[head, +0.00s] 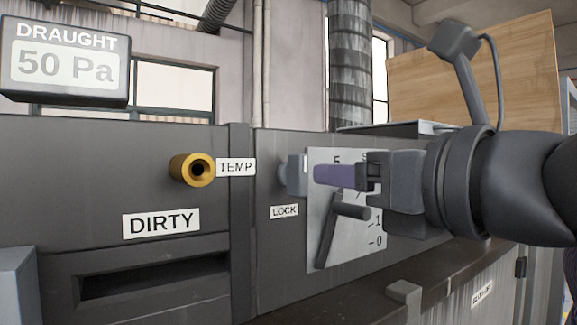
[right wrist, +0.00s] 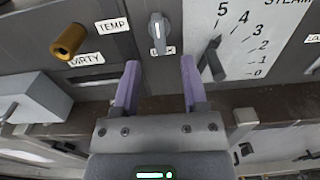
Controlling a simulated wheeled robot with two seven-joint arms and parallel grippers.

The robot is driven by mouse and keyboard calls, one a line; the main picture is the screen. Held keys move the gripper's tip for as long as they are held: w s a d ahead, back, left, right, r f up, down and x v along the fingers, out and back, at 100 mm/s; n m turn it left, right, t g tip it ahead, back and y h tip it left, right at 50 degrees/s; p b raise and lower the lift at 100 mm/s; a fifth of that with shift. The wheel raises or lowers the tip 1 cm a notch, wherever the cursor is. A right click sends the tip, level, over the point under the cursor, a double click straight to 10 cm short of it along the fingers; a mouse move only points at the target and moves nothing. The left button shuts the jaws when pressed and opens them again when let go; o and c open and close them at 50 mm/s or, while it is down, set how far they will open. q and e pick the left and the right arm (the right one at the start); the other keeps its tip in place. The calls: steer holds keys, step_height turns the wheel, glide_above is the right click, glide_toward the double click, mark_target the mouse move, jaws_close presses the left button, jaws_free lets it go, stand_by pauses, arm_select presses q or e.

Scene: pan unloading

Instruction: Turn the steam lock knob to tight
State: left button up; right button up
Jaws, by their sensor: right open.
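The lock knob (head: 293,175) is a small grey knob on the dark panel, just above the LOCK label (head: 284,212). In the right wrist view the knob (right wrist: 157,32) has a white pointer line standing about upright. My left gripper is not in view.
The steam plate (head: 320,255) with a numbered scale and a dark lever (head: 350,212) sits right of the knob, close to the right finger. A brass TEMP fitting (head: 192,170) sticks out at left. A DIRTY label (head: 161,222) and a DRAUGHT display (head: 65,62) reading 50 Pa are further left.

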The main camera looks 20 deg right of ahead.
mark_target(305, 169)
steer(key=p+x, duration=0.3)
steer(key=x, duration=0.4)
steer(key=shift+w+a+r, duration=0.1)
steer(key=shift+w+a, duration=0.05)
steer(key=shift+w, duration=0.05)
steer(key=shift+w+a, duration=0.15)
steer(key=shift+w, duration=0.1)
jaws_close()
